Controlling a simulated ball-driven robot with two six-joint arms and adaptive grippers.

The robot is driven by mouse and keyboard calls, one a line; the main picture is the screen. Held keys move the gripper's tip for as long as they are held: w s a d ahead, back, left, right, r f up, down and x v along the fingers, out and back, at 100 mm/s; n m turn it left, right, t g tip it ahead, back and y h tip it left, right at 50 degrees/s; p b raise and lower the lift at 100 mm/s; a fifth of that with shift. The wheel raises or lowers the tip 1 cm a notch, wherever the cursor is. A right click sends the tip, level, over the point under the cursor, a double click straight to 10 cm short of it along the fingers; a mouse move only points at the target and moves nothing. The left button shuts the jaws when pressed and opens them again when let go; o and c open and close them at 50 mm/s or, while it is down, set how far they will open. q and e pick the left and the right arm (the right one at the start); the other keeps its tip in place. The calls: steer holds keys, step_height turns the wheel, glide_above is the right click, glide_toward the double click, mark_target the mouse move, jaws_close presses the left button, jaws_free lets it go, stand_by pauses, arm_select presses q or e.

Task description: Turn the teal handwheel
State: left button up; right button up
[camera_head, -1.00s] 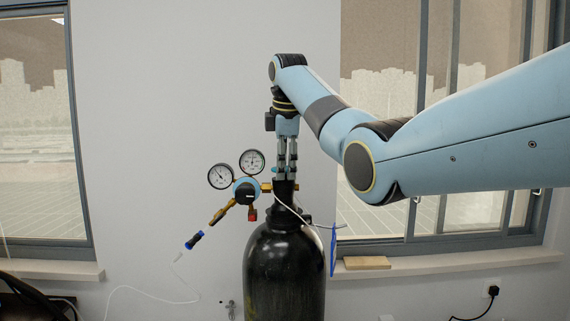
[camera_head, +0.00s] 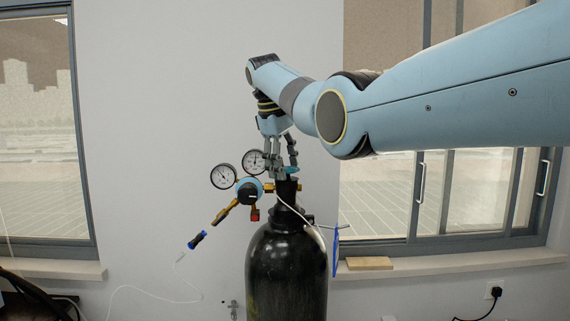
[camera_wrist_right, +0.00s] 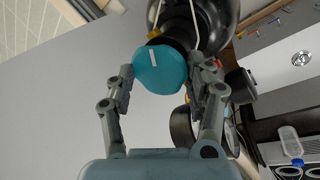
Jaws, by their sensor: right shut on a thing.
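The teal handwheel (camera_wrist_right: 160,69) is a round knob with a white mark on its face, seen in the right wrist view. It sits at the top of the black gas cylinder (camera_head: 287,268). The exact contact of the left-hand finger is hard to see. My left gripper is not in view.
A regulator (camera_head: 249,191) with two gauges sticks out left of the cylinder neck, close to my right fingers. A thin white hose and a blue tag (camera_head: 336,252) hang by the cylinder. A wooden block (camera_head: 368,263) lies on the right window sill. The wall left is clear.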

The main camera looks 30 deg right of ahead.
steer(key=shift+r+m, duration=0.1)
steer(key=shift+m, duration=0.2)
stand_by(0.4)
steer(key=o, duration=1.2)
steer(key=shift+w+d, duration=0.1)
steer(key=shift+c, duration=0.2)
steer(key=v, duration=1.1)
steer(key=shift+r, duration=0.35)
